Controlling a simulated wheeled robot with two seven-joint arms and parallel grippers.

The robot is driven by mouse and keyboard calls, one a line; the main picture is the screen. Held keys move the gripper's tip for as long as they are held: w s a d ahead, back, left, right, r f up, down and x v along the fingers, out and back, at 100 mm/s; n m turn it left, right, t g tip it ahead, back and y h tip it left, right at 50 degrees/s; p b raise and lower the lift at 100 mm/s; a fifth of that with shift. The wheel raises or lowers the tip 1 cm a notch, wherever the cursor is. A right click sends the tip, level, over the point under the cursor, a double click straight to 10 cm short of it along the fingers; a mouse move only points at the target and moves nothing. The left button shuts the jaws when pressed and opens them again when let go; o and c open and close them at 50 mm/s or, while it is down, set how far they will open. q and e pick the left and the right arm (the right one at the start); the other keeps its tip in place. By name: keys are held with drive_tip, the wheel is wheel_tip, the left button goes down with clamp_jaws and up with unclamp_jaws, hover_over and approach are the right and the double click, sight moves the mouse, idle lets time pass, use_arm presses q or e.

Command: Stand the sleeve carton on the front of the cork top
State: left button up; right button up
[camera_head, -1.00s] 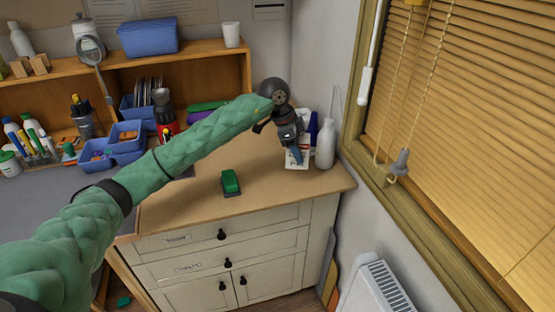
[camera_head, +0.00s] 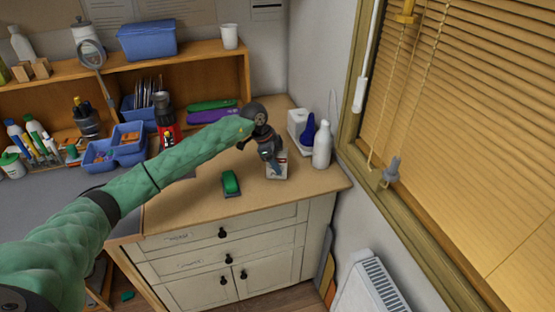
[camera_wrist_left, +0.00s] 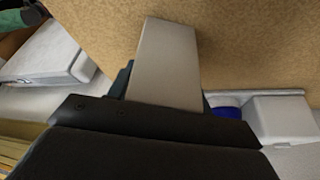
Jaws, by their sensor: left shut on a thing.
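The sleeve carton (camera_head: 278,172) is a small whitish box with printed marks, at the right part of the cork top (camera_head: 190,207). My left gripper (camera_head: 270,158) is shut on its upper part from above. In the left wrist view the carton (camera_wrist_left: 167,58) shows as a plain pale face sticking out from between the fingers, over the cork. The carton looks upright, but I cannot tell whether its base touches the cork. My right gripper is not in view.
A green-topped block (camera_head: 231,183) lies left of the carton, near the front edge. A white bottle (camera_head: 322,145), a blue bottle (camera_head: 307,132) and a white box (camera_head: 296,121) stand at the right by the wall. The front strip of cork is mostly clear.

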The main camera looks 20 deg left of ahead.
use_arm(q)
drive_tip(key=shift+f, duration=0.25)
drive_tip(key=o, duration=1.1)
drive_tip(key=shift+r, duration=0.15)
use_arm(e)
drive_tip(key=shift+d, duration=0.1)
use_arm(q)
drive_tip(key=shift+a+r+b, duration=0.15)
drive_tip(key=shift+r+b, duration=0.2)
drive_tip(key=shift+b+v, duration=2.2)
drive_tip(key=shift+v, duration=3.45)
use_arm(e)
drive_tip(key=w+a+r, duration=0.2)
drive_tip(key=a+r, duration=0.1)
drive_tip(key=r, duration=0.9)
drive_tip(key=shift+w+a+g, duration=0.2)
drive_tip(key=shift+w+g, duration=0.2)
use_arm(q)
drive_tip(key=shift+s+f, duration=0.15)
